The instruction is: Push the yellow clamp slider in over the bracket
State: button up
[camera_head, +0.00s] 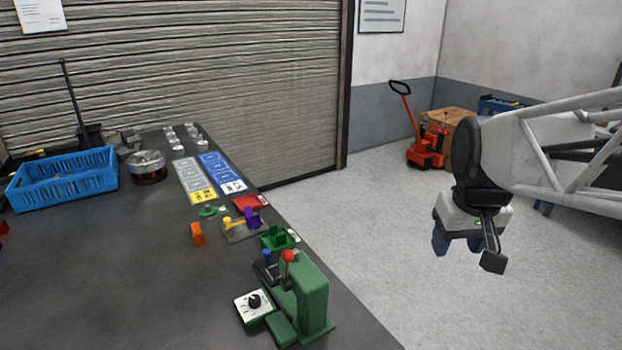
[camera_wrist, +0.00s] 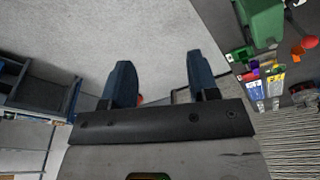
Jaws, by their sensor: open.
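The yellow clamp slider (camera_head: 233,222) is a small yellow piece on a grey base plate (camera_head: 243,234) on the dark workbench, in the head view. A purple upright piece (camera_head: 252,216) stands at the right of the same plate. I cannot tell at this size which part is the bracket, or how far the slider reaches over it. My gripper (camera_head: 458,244) hangs over the floor, well right of the bench, far from the slider. Its two blue fingers stand apart with nothing between them, as the wrist view also shows (camera_wrist: 162,78).
An orange block (camera_head: 198,234), green holder (camera_head: 279,238) and red tray (camera_head: 251,202) lie close around the plate. A blue crate (camera_head: 65,182) sits at left.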

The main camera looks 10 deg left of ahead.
jog(key=w+a+n, duration=0.4)
jog(key=w+a, duration=0.9)
jog(key=w, duration=0.4)
jog(key=n+g, duration=0.2)
jog(key=n, duration=0.9)
send_over(227, 218)
jog(key=f, duration=2.3)
jog(key=shift+s+d+f, duration=0.1)
jog(key=shift+d+f, duration=0.1)
jog(key=shift+d, duration=0.1)
jog(key=shift+a+f, duration=0.25)
jog(key=shift+a, duration=0.05)
jog(key=shift+f, duration=0.1)
jog(key=shift+f, duration=3.8)
